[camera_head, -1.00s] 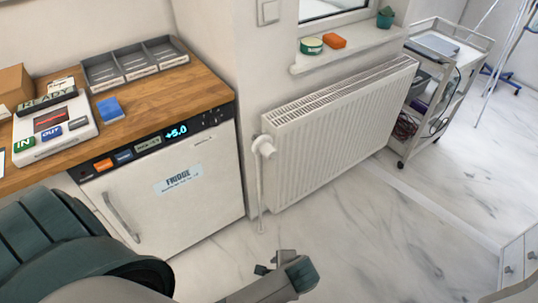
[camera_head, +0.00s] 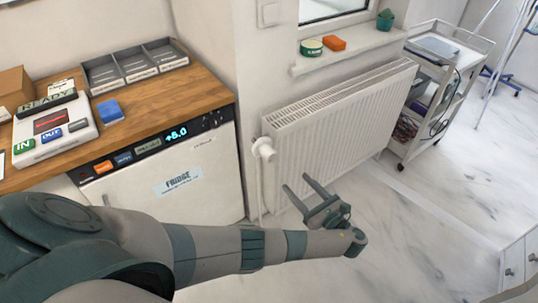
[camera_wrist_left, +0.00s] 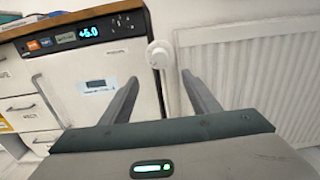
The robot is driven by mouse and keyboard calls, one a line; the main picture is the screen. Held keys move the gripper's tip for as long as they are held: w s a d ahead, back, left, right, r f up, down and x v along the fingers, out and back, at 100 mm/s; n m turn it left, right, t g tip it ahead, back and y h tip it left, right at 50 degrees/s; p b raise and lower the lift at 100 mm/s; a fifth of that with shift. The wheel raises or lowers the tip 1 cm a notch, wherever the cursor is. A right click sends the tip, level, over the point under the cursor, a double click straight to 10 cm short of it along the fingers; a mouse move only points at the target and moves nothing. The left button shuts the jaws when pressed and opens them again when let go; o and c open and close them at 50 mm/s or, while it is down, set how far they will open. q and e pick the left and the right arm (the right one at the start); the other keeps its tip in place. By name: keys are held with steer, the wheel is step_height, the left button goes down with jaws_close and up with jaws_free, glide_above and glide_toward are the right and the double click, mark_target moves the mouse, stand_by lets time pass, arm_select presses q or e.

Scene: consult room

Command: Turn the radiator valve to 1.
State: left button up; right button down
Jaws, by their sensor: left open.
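The white radiator valve (camera_head: 263,147) sits at the left end of the white radiator (camera_head: 340,125), near its top, with a pipe running down to the floor. It also shows in the left wrist view (camera_wrist_left: 159,54), ahead of and between the two fingers. Its markings are too small to read. My left gripper (camera_head: 298,188) is open and empty, in front of the radiator's lower left part in the head view, below and right of the valve and apart from it. In the left wrist view the gripper's fingers (camera_wrist_left: 160,88) are spread wide. My right gripper is not in view.
The fridge (camera_head: 190,175) under the wooden counter (camera_head: 150,100) stands left of the valve. A windowsill (camera_head: 350,47) with small items juts out above the radiator. A trolley (camera_head: 440,90) stands at the right. The marble floor (camera_head: 420,220) in front is clear.

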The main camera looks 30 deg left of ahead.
arm_select(q)
steer(key=shift+a, duration=0.1)
glide_toward(272, 158)
steer(key=p+x, duration=0.1)
steer(key=x, duration=0.5)
steer(key=shift+w+f, duration=0.1)
steer(key=x, duration=0.4)
steer(key=shift+w+a, duration=0.15)
steer(key=shift+a, duration=0.2)
steer(key=shift+w+a, duration=0.3)
steer(key=shift+a, duration=0.35)
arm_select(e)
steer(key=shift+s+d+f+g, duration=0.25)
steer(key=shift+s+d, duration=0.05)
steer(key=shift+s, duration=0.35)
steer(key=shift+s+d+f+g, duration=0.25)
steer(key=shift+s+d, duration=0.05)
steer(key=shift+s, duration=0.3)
arm_select(q)
steer(key=c, duration=1.1)
